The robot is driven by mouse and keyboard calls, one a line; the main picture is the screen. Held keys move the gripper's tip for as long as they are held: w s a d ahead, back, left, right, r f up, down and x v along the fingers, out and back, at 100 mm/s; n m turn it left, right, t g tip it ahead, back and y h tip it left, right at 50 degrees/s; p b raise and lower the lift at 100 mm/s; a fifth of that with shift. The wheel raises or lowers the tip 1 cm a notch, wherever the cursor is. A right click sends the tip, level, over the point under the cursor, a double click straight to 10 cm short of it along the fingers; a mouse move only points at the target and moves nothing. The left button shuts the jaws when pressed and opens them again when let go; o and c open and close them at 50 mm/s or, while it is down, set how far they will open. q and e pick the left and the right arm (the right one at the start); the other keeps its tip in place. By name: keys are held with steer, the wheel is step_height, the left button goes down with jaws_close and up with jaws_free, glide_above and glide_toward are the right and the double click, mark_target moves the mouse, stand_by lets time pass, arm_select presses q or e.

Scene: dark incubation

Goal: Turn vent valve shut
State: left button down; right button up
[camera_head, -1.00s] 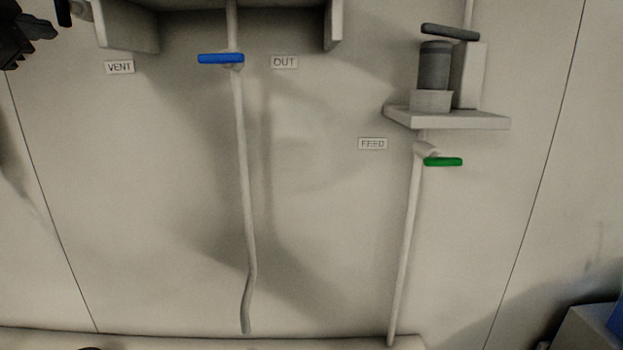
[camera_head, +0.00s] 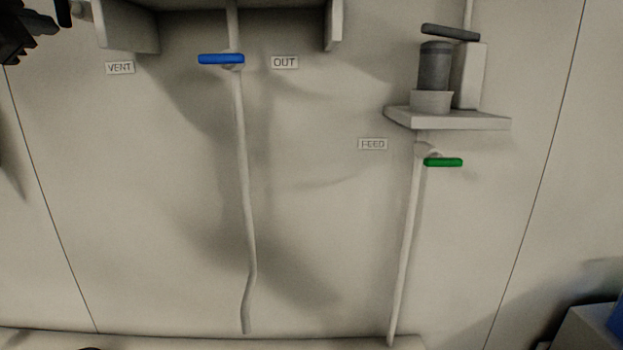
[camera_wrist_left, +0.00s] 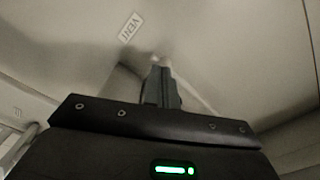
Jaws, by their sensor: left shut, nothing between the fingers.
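The VENT label (camera_head: 119,68) is on the pale wall at the upper left of the head view; it also shows in the wrist view (camera_wrist_left: 131,27). Left of the grey bracket, a small dark part (camera_head: 62,12) on a pale fitting (camera_head: 80,10) shows at the top edge, probably the vent valve, cut off by the frame. My left gripper (camera_head: 50,20) is at the top left corner, shut and empty, close to that dark part. In the left wrist view its closed fingers (camera_wrist_left: 159,88) point at a small pale fitting (camera_wrist_left: 162,61); contact cannot be told. My right gripper is not seen.
A blue handle (camera_head: 221,59) lies across the centre pipe by the OUT label (camera_head: 284,62). A green handle (camera_head: 443,162) sits below a shelf (camera_head: 450,119) bearing a dark cylinder (camera_head: 434,66). A grey bracket (camera_head: 128,28) juts out at the top.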

arm_select(q)
steer(key=shift+a+r+b, duration=0.15)
steer(key=shift+a+b, duration=0.15)
steer(key=shift+a+r, duration=0.25)
steer(key=shift+r, duration=0.25)
steer(key=shift+a+r, duration=0.2)
steer(key=shift+r, duration=0.3)
steer(key=shift+r, duration=0.1)
steer(key=shift+a+b, duration=0.1)
steer(key=shift+b, duration=0.2)
steer(key=s+b, duration=0.2)
steer(key=s, duration=0.4)
steer(key=shift+a+b, duration=0.25)
steer(key=shift+b, duration=0.1)
stand_by(0.3)
